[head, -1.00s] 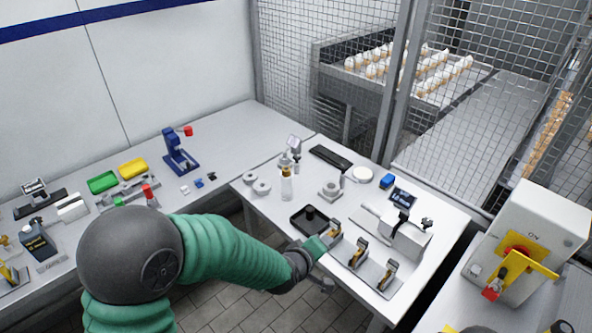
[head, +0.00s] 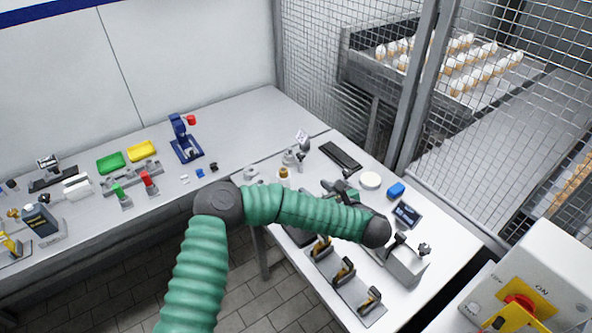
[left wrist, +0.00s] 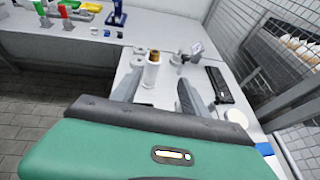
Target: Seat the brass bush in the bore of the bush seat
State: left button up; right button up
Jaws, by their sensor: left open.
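The brass bush (head: 283,172) sits upright on top of a white post, whose lower part is hidden behind my left arm in the head view. In the left wrist view the brass bush (left wrist: 154,56) shows on the white post (left wrist: 150,74), beyond my fingers. My left gripper (head: 336,187) is open and empty over the table, to the right of the bush and apart from it. Its two fingers (left wrist: 159,80) point toward the post in the left wrist view. I cannot make out the bush seat; my left arm and gripper cover part of the table. My right gripper is not in view.
A black bar (head: 340,155), a white disc (head: 370,181) and a blue block (head: 396,191) lie behind my gripper. A rack with several clamps (head: 345,284) and a grey fixture (head: 406,264) stand in front. Wire fencing (head: 330,70) borders the table's far side.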

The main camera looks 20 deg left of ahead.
pick_arm(q)
jog(key=p, duration=0.1)
send_near(285, 172)
jog(key=x, duration=0.4)
jog(key=shift+w, duration=0.25)
jog(key=p+x, duration=0.1)
jog(key=x, duration=0.2)
jog(key=shift+w+a+f+p, duration=0.1)
jog(key=shift+a+f+p, duration=0.05)
jog(key=shift+a+p, duration=0.25)
jog(key=shift+w+a+f, duration=0.25)
jog(key=shift+a, duration=0.15)
jog(key=shift+s, duration=0.1)
jog(key=c, duration=0.5)
grip_shut()
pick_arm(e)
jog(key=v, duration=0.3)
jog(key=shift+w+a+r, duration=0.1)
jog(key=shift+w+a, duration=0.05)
